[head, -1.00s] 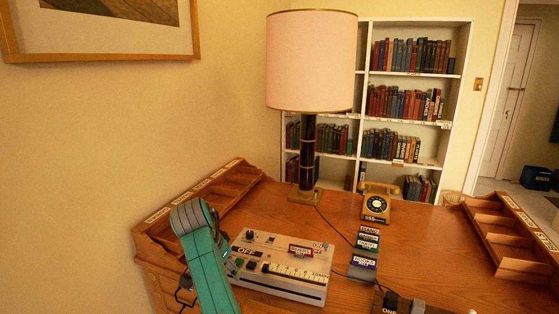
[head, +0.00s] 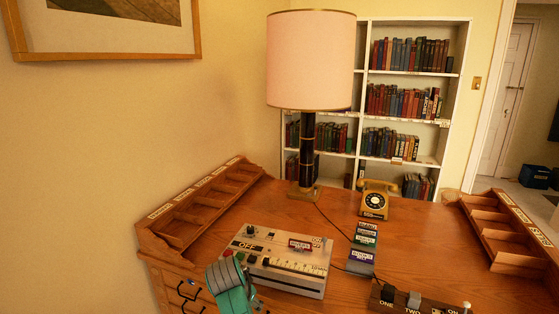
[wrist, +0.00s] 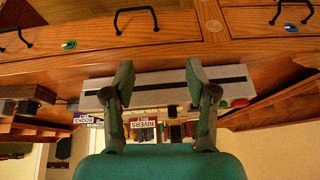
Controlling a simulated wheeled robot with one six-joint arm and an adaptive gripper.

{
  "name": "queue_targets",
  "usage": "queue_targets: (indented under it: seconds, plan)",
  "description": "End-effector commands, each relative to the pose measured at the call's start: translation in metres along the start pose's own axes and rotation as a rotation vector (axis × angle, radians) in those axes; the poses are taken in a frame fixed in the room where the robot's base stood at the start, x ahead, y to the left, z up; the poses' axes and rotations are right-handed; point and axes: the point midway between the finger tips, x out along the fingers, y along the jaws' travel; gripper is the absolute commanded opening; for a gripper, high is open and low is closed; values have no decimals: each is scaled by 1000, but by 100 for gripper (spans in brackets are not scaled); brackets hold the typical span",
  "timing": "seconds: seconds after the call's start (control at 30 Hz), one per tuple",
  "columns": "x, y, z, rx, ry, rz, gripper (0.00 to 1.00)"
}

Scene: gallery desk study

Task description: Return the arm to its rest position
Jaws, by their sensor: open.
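My teal arm (head: 232,287) shows at the bottom of the head view, in front of the grey control box. In the wrist view, which is upside down, my gripper (wrist: 158,76) has its two fingers spread wide with nothing between them. The fingers overlap the front face of the grey control box (wrist: 155,94) in that picture; I cannot tell the distance. The grey control box (head: 312,282) sits on the wooden desk (head: 410,250) with buttons, a dial strip and labels on top. The gripper itself is not clear in the head view.
A pink-shaded lamp (head: 310,60), a yellow telephone (head: 375,200), a labelled block stack (head: 364,240) and a dark switch strip (head: 412,302) stand on the desk. Wooden racks (head: 165,235) line both sides. Drawers with black handles (wrist: 137,12) face me.

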Motion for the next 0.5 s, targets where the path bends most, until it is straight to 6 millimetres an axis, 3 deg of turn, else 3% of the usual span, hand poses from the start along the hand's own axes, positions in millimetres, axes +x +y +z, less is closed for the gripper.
queue_targets:
  seconds: [0.03, 0.2, 0.5]
  plan:
    - [18, 14, 12, -12, 5, -7, 57]
    - [66, 56, 46, -57, 48, -56, 57]
    - [120, 135, 114, -127, 129, -137, 57]
